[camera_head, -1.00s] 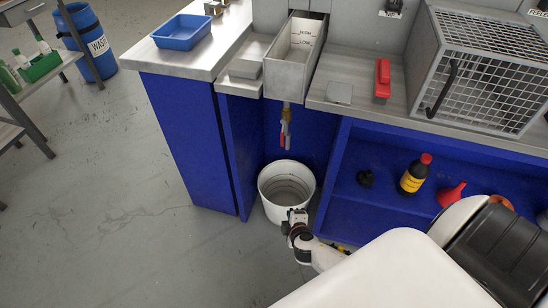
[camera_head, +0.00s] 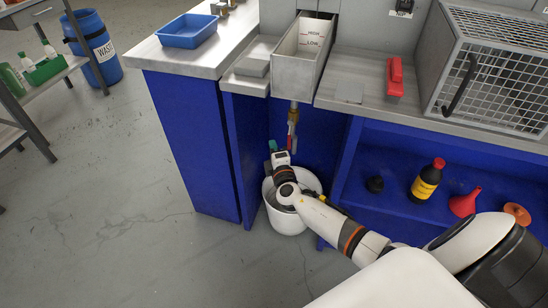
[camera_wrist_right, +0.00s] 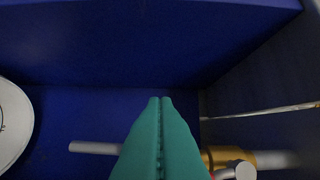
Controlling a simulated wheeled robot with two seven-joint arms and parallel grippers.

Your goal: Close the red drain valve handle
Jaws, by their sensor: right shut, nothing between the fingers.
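The brass drain valve (camera_head: 293,114) hangs below the grey tank with HIGH and LOW marks. Its red handle (camera_head: 290,141) points down, with its lower end close to my right gripper. My right gripper (camera_head: 273,146) has green fingers, shut and empty, just left of the handle's lower end. In the right wrist view the shut green fingers (camera_wrist_right: 160,101) fill the centre. The brass valve body (camera_wrist_right: 222,155) lies just right of them, mostly behind the fingers, and only a sliver of red shows there. Contact with the handle cannot be told. My left gripper is not in view.
A white bucket (camera_head: 282,222) stands on the floor under the valve, partly behind my right arm; its rim also shows in the wrist view (camera_wrist_right: 14,125). Blue cabinet panels (camera_head: 247,160) flank the valve. A black bottle (camera_head: 427,180) and red funnel (camera_head: 464,202) sit on the right shelf.

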